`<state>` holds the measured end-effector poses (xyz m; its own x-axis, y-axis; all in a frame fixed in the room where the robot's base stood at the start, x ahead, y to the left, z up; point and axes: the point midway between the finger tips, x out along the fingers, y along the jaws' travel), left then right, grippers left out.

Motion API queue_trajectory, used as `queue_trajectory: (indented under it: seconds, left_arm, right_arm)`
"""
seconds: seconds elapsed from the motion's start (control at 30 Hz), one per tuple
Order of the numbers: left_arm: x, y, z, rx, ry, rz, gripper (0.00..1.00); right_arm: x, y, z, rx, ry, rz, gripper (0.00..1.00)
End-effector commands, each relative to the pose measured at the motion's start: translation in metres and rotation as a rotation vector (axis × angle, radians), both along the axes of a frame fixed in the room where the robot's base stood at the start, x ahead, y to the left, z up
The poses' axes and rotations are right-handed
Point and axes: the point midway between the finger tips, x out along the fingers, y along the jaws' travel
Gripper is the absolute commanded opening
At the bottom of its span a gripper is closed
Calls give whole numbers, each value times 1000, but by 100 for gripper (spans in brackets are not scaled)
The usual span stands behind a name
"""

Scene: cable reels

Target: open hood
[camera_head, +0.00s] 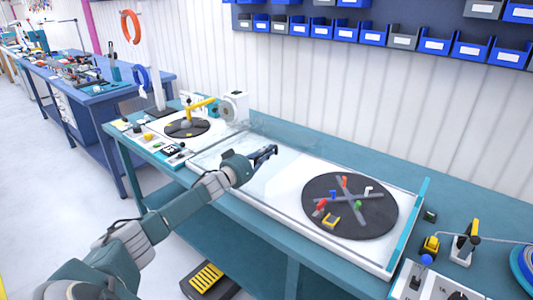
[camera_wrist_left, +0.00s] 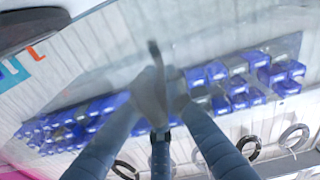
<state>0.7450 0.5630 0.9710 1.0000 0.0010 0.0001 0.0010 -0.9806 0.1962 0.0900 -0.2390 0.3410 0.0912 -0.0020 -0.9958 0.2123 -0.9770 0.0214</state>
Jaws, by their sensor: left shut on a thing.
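The hood (camera_head: 283,178) is a clear, see-through panel by the white work board with the black round plate (camera_head: 350,205). Its outline is faint, and I cannot tell its exact tilt. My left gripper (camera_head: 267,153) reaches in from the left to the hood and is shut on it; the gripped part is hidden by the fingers. In the left wrist view, the clear hood panel (camera_wrist_left: 110,70) fills much of the picture with blurred reflections, and grey gripper shapes (camera_wrist_left: 158,95) show in the middle. My right gripper is not in view.
The plate carries a grey cross and small coloured pieces. A yellow-armed reel station (camera_head: 187,125) stands at the left of the teal table (camera_head: 450,205). Small yellow tools (camera_head: 430,245) and a blue reel (camera_head: 523,262) are at the right. Blue bins (camera_head: 373,37) hang on the back wall.

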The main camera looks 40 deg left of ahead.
Motion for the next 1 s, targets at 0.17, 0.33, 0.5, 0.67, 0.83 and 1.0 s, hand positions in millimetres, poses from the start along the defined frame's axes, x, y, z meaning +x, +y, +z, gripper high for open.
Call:
queue_trajectory:
  seconds: [0.17,0.33,0.5,0.67,0.83,1.0]
  left_arm:
    - [0,-1,1,0,-2,-1,12]
    - [0,-1,1,0,-1,-1,30]
    - [0,-1,0,0,0,-1,30]
    - [-5,-1,-1,0,1,-1,30]
    - [-24,-1,-3,1,3,-2,30]
    - [-50,-2,-3,1,4,-3,30]
  right_arm:
    - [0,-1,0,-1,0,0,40]
    - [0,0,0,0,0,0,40]
    - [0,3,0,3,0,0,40]
    - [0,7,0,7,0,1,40]
    - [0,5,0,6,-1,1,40]
    - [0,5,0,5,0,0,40]
